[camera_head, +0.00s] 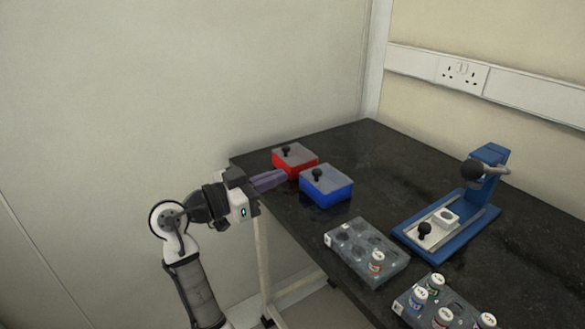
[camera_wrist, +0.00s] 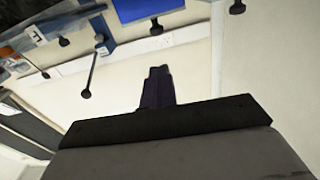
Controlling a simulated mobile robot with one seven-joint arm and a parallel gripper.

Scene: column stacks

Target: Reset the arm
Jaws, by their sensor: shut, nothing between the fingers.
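My arm reaches in from the lower left in the head view. My gripper (camera_head: 283,177) is level at the table's left edge, its purple-grey fingers pointing right toward the red box (camera_head: 296,162) and the blue box (camera_head: 326,187). I cannot tell whether the fingertips touch either box. In the wrist view my gripper (camera_wrist: 158,72) is shut, with its fingers together and nothing between them. Both boxes have a grey lid with a black knob. A blue box face also shows in the wrist view (camera_wrist: 148,8).
The black table (camera_head: 370,150) carries a blue press-like device (camera_head: 450,235) at right. A second rack (camera_head: 405,305) holds several vials at the front. Walls stand behind.

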